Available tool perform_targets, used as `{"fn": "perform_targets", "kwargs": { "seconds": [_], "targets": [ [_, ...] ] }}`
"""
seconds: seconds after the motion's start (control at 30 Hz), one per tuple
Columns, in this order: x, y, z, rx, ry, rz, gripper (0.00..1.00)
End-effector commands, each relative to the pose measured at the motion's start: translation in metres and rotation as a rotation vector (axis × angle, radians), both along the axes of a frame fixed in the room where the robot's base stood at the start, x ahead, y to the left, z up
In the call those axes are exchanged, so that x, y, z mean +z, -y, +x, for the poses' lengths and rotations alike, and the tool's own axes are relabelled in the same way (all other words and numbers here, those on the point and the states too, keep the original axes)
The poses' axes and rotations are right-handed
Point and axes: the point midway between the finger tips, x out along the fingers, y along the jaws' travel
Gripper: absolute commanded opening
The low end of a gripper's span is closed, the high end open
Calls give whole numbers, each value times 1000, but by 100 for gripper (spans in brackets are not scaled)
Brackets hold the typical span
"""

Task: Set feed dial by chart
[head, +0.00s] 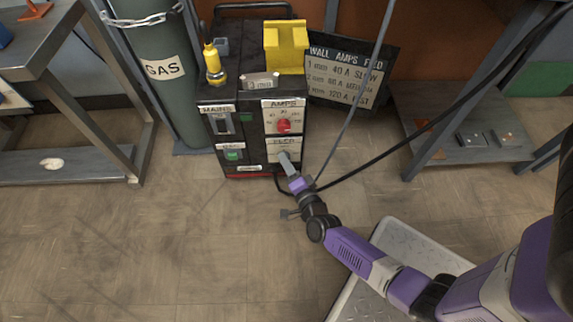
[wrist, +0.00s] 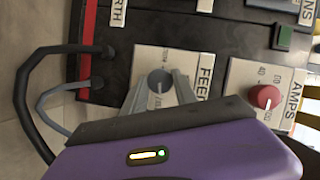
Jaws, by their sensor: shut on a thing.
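The feed dial (wrist: 158,82) is a grey knob on a pale plate lettered FEED (wrist: 195,92). My gripper (wrist: 158,90) is shut on it, one finger on each side. Part of the plate's lettering is hidden, and I cannot read the dial's setting. In the head view my gripper (head: 284,159) reaches the lower right of the black welder's front (head: 258,170) and hides the dial. The chart (head: 345,78) behind reads 1 mm 40 A SLOW, 2 mm 80 A MEDIUM, 3 mm 120 A FAST. A tag (head: 260,83) on the welder reads 3 mm.
The red AMPS knob (head: 284,125) sits just above the feed plate. The MAINS switch (head: 222,123) and a green GAS switch (head: 233,154) are to its left. A gas cylinder (head: 163,65) stands left, a metal bench (head: 455,120) right. Dark cables run near my gripper.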

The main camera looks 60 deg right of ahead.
Motion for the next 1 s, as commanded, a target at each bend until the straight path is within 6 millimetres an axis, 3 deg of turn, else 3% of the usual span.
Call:
{"fn": "perform_targets", "kwargs": {
  "seconds": [0.33, 0.87, 0.9, 1.0],
  "targets": [
    [-2, 0, -1, 0, 113, 90, 0],
    [-2, 1, -2, -4, 135, 109, 0],
    [-2, 1, -2, -4, 135, 109, 36],
    [-2, 1, -1, -4, 135, 108, 55]
  ]
}}
